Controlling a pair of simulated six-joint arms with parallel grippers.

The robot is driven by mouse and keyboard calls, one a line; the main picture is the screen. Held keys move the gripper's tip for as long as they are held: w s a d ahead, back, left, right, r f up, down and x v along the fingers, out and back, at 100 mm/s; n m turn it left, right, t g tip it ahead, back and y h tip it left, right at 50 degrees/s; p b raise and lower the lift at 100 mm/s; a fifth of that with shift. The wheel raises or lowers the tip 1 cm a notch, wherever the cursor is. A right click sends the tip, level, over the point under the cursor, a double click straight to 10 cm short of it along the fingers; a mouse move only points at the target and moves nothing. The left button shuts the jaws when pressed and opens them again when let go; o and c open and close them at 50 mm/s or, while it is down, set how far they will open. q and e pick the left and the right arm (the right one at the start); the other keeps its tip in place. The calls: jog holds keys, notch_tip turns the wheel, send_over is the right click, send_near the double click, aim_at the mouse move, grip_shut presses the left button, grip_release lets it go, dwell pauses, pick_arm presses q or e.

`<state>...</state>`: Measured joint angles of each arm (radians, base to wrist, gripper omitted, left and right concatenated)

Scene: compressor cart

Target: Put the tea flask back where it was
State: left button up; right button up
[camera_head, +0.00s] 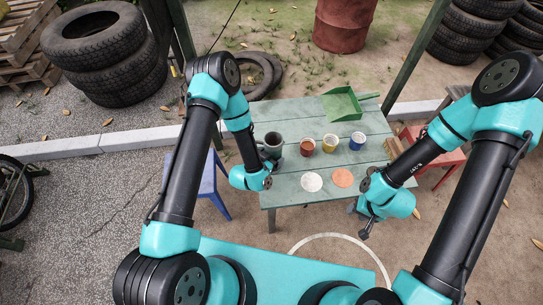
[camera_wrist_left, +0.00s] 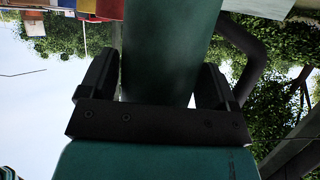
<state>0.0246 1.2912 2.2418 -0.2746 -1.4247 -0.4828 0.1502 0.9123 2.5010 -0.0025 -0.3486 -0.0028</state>
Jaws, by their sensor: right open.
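The tea flask (camera_head: 273,141) is dark grey-green with a dark handle and is at the left edge of the green table (camera_head: 287,187). In the left wrist view its body (camera_wrist_left: 165,45) fills the space between my two left fingers, with the handle to the right. My left gripper (camera_head: 268,166) is shut on the flask. The flask's base is hidden in the head view, so I cannot tell whether it touches the table. My right gripper (camera_head: 366,229) is open and empty, in front of the table's right side, pointing down.
A red cup (camera_head: 307,147), a yellow cup (camera_head: 330,144) and a blue cup (camera_head: 357,140) stand mid-table. A white disc (camera_head: 312,182) and an orange disc (camera_head: 342,178) lie near the front edge. A green dustpan (camera_head: 343,103) is at the back. A blue stool (camera_head: 209,180) stands left.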

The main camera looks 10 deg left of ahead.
pick_arm(q)
jog(key=shift+o, duration=0.9)
jog(key=v, duration=1.2)
jog(key=shift+r, duration=0.15)
jog(key=shift+w, duration=0.1)
